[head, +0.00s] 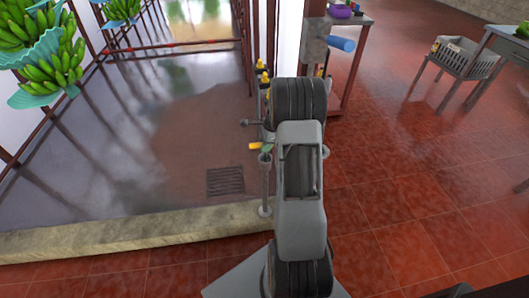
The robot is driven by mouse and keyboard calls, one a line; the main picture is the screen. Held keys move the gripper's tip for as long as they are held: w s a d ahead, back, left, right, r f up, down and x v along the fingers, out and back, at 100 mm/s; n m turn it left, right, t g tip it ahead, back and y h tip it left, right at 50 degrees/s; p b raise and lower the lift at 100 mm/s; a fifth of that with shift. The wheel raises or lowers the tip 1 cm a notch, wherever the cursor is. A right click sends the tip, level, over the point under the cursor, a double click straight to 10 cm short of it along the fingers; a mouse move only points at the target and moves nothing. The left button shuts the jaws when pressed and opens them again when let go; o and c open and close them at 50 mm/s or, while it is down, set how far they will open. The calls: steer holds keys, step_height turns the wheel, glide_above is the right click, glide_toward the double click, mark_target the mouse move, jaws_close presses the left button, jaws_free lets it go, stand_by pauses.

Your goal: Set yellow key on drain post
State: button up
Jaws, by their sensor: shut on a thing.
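A short yellow piece (255,146), which looks like the yellow key, shows just left of my arm. It lies about level, at the height of the top of a thin grey post (265,185). This post, which may be the drain post, stands upright on a round foot near the kerb. A small green part (267,148) is at the post's top, beside the yellow piece. I cannot tell whether the yellow piece touches the post. My gripper is hidden behind my arm, so its hold does not show.
More yellow-topped fittings (263,77) stand behind, beside the white pillar (289,40). A floor drain grate (225,181) lies in the wet grey floor. A pale kerb (130,233) edges it. Green banana bunches (45,60) hang at left. A crate (465,57) and tables stand at right.

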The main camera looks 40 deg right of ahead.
steer(key=shift+r+p, duration=3.1)
steer(key=shift+r, duration=0.6)
